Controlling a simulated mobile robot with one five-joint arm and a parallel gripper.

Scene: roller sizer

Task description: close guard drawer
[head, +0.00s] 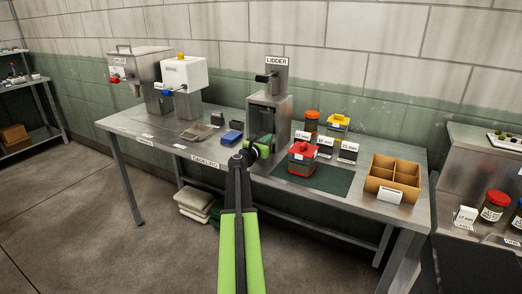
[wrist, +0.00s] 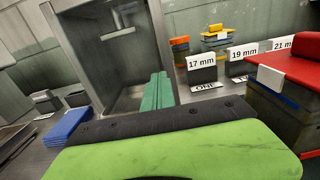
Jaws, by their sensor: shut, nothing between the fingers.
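The grey metal machine (head: 283,108) under the "LIDDER" sign stands at the back of the steel table. In the wrist view its housing (wrist: 82,40) frames an open bay with a metal floor. I cannot pick out a guard drawer for certain, and my arm hides the machine's lower front in the head view. My gripper (head: 262,143) is low at the machine's front. In the wrist view its green fingers (wrist: 156,90) are shut together, with nothing between them, and point into the bay's mouth. I cannot tell whether they touch the machine.
A blue block (head: 231,137) lies left of the machine. Right of it are a red-topped box (head: 302,157), size cards (head: 348,151) and jars. A divided cardboard tray (head: 393,178) sits at the table's right end. Two other machines (head: 184,80) stand at the left.

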